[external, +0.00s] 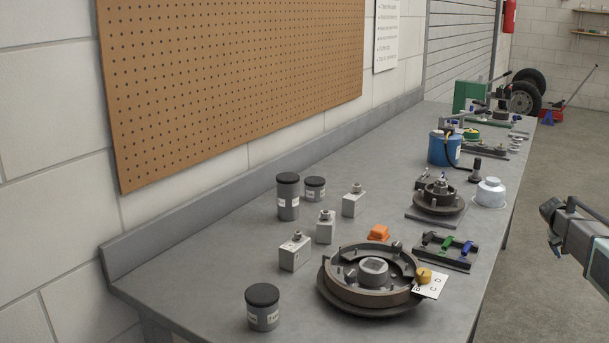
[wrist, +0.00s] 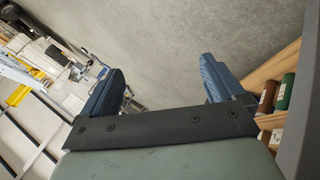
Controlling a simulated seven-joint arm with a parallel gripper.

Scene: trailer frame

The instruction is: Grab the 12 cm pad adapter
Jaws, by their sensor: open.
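Three grey cylinders with black tops and white labels, which look like the pad adapters, stand upright on the bench. The tallest cylinder (external: 288,200) is at the back left. A short cylinder (external: 315,189) stands just behind it to the right. A medium cylinder (external: 263,310) is at the near front edge. Their labels are too small to read, so I cannot tell which is marked 12 cm. My gripper is open and empty in the wrist view (wrist: 163,82), its blue fingers wide apart over the floor. In the external view my arm is at the right edge, off the bench.
Three grey blocks with knobs (external: 295,253) stand between the cylinders and a round brake drum assembly (external: 368,296). An orange piece (external: 378,233), a tool rack (external: 447,250) and a hub (external: 438,200) lie nearby. The workbench (external: 215,262) is bare at left.

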